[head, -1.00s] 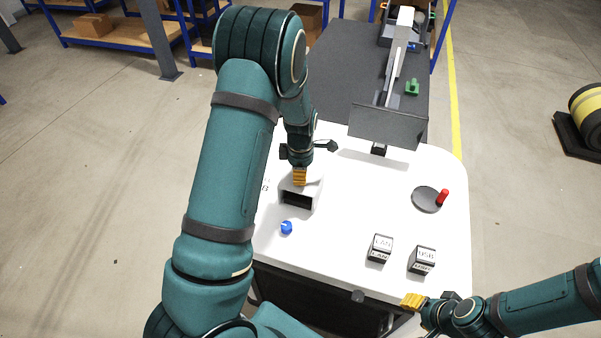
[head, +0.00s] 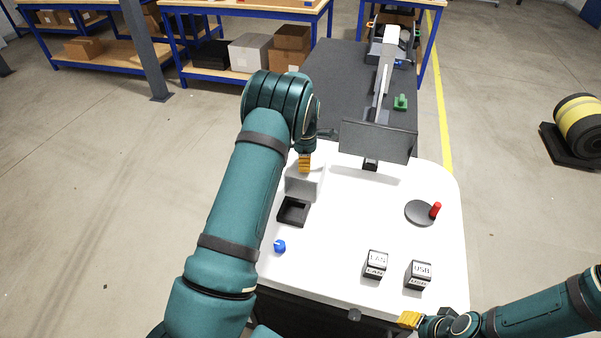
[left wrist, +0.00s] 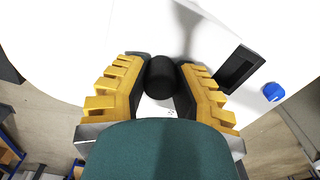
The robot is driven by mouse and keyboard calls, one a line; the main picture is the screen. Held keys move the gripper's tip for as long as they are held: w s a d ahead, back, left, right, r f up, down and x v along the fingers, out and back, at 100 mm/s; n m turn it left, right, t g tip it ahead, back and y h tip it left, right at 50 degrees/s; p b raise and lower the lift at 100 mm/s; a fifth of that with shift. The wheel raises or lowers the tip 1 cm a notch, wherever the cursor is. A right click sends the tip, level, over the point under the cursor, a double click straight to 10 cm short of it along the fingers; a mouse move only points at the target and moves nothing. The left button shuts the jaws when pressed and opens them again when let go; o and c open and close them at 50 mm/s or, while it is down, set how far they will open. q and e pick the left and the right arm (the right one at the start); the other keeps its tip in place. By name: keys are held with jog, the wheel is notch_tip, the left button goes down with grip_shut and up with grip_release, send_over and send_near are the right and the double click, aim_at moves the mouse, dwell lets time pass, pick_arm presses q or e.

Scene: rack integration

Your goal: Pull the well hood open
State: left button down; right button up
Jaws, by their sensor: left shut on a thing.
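The well hood (head: 305,184) is a pale grey-white cover on the white table, standing behind the square black well (head: 293,211), whose inside shows from above. My left gripper (head: 305,163) is at the top of the hood. In the left wrist view my left gripper (left wrist: 160,80) has its yellow fingers closed on a round black knob (left wrist: 161,76); the hood under it is hard to tell from the white table. The well (left wrist: 240,69) is right of the fingers there. My right gripper (head: 410,319) is near the table's front edge, its finger gap unclear.
A blue knob (head: 280,247) stands in front of the well. LAN (head: 376,265) and USB (head: 420,274) blocks stand at front right. A grey disc with a red handle (head: 421,213) is at right. A dark monitor (head: 377,142) stands behind. The middle of the table is clear.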

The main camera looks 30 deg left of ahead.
pick_arm(q)
jog(key=shift+w+a+f, duration=0.1)
jog(key=shift+w+a, duration=0.05)
jog(key=shift+w, duration=0.35)
jog(key=shift+w+a+f, duration=0.1)
jog(key=shift+w+a, duration=0.05)
jog(key=shift+w, duration=0.35)
jog(key=shift+r, duration=0.1)
jog(key=c, duration=0.7)
grip_release()
jog(key=shift+c, duration=0.2)
notch_tip(320, 180, up, 12)
